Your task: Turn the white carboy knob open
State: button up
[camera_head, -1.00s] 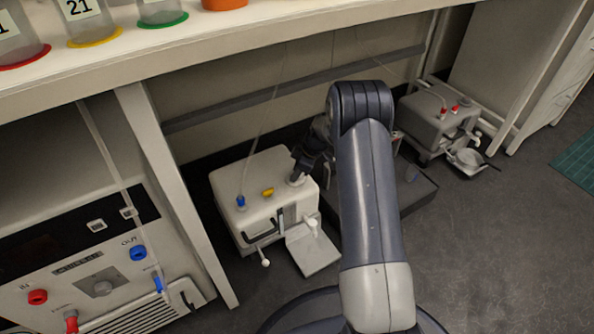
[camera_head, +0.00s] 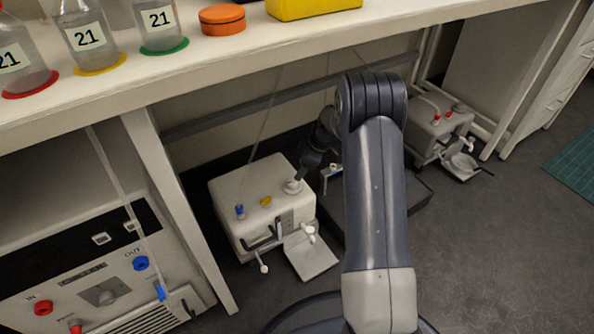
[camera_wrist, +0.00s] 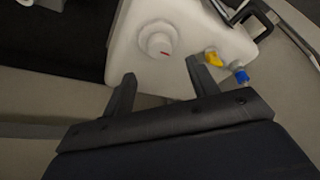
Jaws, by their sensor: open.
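The white carboy (camera_head: 240,196) stands on the floor under the bench, and its body also shows in the wrist view (camera_wrist: 195,25). My gripper (camera_wrist: 161,72) is open and empty. Its two fingers point toward the knob, with the knob just beyond the fingertips and apart from them. In the head view my dark gripper (camera_head: 305,172) is close beside the knob, partly hidden by my arm.
A yellow fitting (camera_head: 266,201) and a blue fitting (camera_head: 240,211) with a thin tube sit on the carboy top. A second carboy (camera_head: 437,130) with red fittings stands at the back right. The bench leg (camera_head: 180,210) is to the left, and the bench edge overhangs.

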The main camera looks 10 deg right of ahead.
aim_at(293, 181)
jog(key=v, duration=0.3)
jog(key=shift+r+p, duration=0.1)
jog(key=shift+p, duration=0.3)
jog(key=b+x, duration=0.4)
jog(key=x, duration=0.7)
jog(key=shift+s+d+b, duration=0.1)
jog(key=shift+b, duration=0.25)
jog(key=shift+r+m, duration=0.1)
jog(key=shift+m, duration=0.2)
jog(key=shift+d, duration=0.1)
